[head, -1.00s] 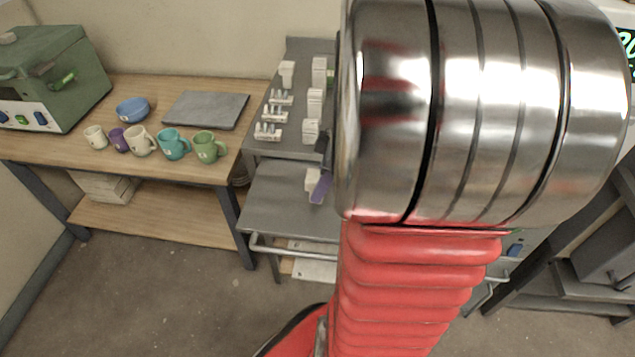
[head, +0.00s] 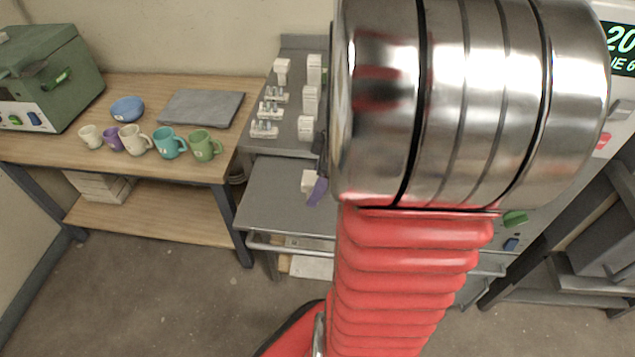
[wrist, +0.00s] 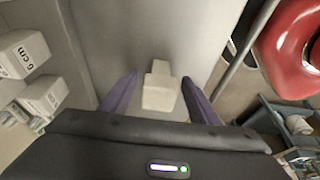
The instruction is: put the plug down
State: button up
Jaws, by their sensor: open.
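The plug (wrist: 159,88) is a small pale, off-white block with a narrower far end. In the wrist view it lies on a grey metal surface between the two purple fingers of my gripper (wrist: 158,94), with a gap on each side. My gripper is open and not touching it as far as I can see. In the head view the plug (head: 308,181) shows on the grey tray (head: 265,205), beside a purple finger of my gripper (head: 317,190). The rest of my gripper is hidden there behind my arm.
White blocks (head: 310,99) and small pegged pieces (head: 265,129) stand on the grey bench behind the tray; the wrist view shows blocks marked 6 cm (wrist: 22,54). A wooden table at left holds several mugs (head: 168,143), a blue bowl (head: 127,109) and a grey slab (head: 201,108).

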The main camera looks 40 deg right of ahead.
jog(key=v, duration=1.1)
jog(key=shift+s+r, duration=0.15)
jog(key=shift+r, duration=0.2)
jog(key=a+r+m+t+h, duration=0.2)
jog(key=a+m, duration=0.5)
jog(key=a, duration=1.8)
jog(key=shift+s+m+t, duration=0.2)
jog(key=shift+m+t, duration=0.1)
jog(key=shift+t, duration=0.2)
jog(key=shift+c, duration=0.5)
